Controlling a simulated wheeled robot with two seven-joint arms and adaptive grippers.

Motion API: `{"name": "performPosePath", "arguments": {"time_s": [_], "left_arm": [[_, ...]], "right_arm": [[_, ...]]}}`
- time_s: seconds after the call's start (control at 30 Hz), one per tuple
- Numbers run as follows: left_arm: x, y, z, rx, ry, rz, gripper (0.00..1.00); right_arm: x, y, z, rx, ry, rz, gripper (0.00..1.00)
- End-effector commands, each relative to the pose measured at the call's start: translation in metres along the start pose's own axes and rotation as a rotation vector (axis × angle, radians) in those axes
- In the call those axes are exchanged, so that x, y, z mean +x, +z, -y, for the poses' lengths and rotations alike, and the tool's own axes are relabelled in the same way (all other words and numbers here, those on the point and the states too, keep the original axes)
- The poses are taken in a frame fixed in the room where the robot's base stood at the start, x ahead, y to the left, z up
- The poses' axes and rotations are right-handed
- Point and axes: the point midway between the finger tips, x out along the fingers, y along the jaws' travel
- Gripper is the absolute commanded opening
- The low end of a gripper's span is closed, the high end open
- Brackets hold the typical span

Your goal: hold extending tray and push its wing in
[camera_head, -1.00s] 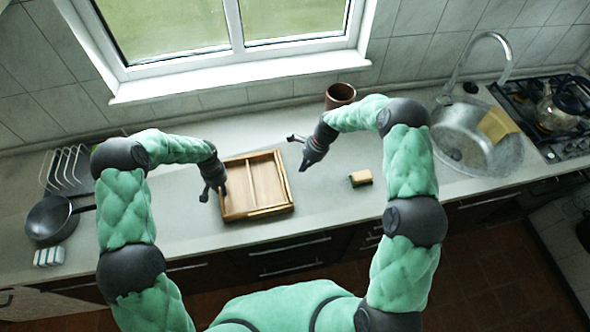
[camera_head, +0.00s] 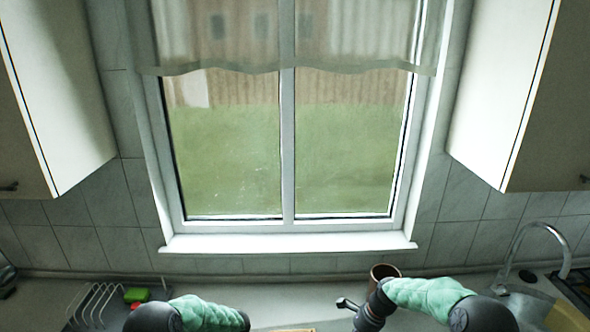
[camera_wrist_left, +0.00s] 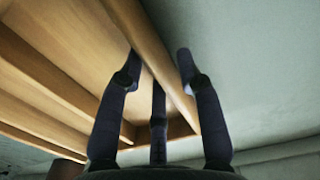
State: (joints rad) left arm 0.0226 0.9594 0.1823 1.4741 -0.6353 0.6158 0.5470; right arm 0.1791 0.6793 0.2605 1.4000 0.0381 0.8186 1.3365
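The wooden extending tray (camera_wrist_left: 50,75) fills the left of the left wrist view, with its slats and compartments showing. In the head view only a sliver of the tray (camera_head: 295,329) shows at the bottom edge. My left gripper (camera_wrist_left: 158,62) is open and straddles the tray's side wall. One finger is inside the wall and one outside, with a small gap on the outer side. In the head view the left gripper is cut off. My right gripper (camera_head: 352,312) is partly cut off at the bottom; its visible finger is spread and it is apart from the tray.
A brown cup (camera_head: 384,272) stands behind my right gripper. A dish rack (camera_head: 95,305) with a green sponge (camera_head: 136,295) beside it is at left. A faucet (camera_head: 535,232) is at right. The window (camera_head: 288,150) and wall cabinets are above the counter.

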Motion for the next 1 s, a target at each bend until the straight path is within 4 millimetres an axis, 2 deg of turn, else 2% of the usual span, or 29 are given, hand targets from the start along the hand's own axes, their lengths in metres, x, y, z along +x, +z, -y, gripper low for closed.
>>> {"name": "performPosePath", "arguments": {"time_s": [0.57, 1.0], "left_arm": [[-0.002, 0.0, 0.0, 0.0, 0.0, -0.001, 0.37], [-0.039, 0.0, 0.0, 0.0, 0.0, -0.001, 0.37]], "right_arm": [[0.0, 0.0, 0.0, 0.0, 0.0, 0.0, 0.0], [-0.014, 0.006, 0.0, 0.0, 0.0, 0.0, 0.0]]}}
